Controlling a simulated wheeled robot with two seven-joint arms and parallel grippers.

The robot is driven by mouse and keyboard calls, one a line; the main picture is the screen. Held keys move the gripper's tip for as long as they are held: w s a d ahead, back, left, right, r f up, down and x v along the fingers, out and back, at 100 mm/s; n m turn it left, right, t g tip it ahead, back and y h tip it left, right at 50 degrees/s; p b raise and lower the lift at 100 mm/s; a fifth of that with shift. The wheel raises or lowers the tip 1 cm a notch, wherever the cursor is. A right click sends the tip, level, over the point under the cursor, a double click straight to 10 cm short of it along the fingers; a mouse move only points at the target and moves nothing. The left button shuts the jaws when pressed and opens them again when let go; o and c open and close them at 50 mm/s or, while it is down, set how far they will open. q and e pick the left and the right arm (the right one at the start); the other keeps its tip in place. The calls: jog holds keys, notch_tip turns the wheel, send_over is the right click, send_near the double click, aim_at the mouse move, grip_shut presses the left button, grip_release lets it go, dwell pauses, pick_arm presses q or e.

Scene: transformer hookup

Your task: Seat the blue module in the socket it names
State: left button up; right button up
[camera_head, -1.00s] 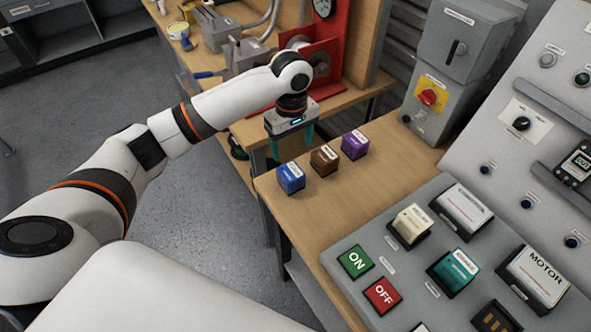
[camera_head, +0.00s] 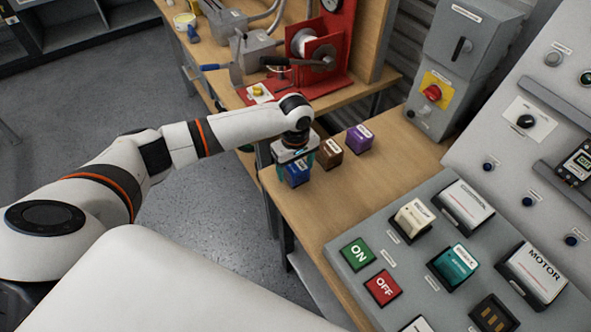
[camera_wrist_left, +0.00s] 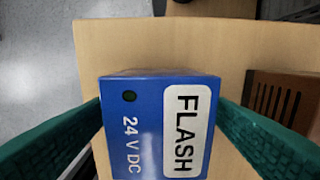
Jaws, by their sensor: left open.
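The blue module (camera_head: 297,174) stands on the wooden bench near its left edge. In the left wrist view the blue module (camera_wrist_left: 150,125) shows a white label reading FLASH, the print 24 V DC and a small dark dot. My left gripper (camera_head: 294,170) is over it, with its teal fingers on either side. In the left wrist view the fingers of my left gripper (camera_wrist_left: 160,135) flank the module and look open around it. The grey panel (camera_head: 408,256) at the lower right holds seated modules and an empty-looking dark socket (camera_head: 492,314). My right gripper is not in view.
A brown module (camera_head: 328,154) stands close beside the blue one, and a purple module (camera_head: 358,139) is beyond it. The panel carries a green ON button (camera_head: 357,254), a red OFF button (camera_head: 383,288), a cream module (camera_head: 412,219) and a teal module (camera_head: 454,265). Bare bench lies between.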

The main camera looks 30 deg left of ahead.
pick_arm(q)
jog(key=c, duration=1.1)
